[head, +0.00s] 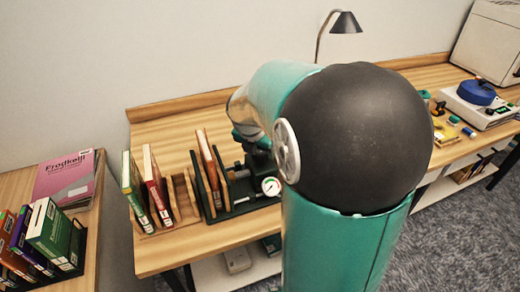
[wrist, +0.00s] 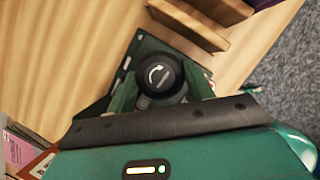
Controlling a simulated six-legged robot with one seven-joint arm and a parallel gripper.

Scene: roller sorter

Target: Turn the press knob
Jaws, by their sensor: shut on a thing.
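The press knob (wrist: 159,76) is round and black with a white curved arrow on its top, near the middle of the wrist view. My gripper (wrist: 161,88) is shut on it, with one green finger on each side. The knob sits on the dark green press (wrist: 147,44). In the head view the press (head: 240,206) stands on the wooden bench, with a round white gauge (head: 271,186) on its front. A book (head: 207,160) stands between its upright wooden boards. My arm hides the press's right side and the knob in the head view.
Upright books (head: 153,185) and a wooden rack (head: 183,198) stand left of the press. A pink book (head: 64,178) and several racked books lie on the left table. A lamp (head: 346,22) stands behind; a blue-topped device (head: 476,92) is far right.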

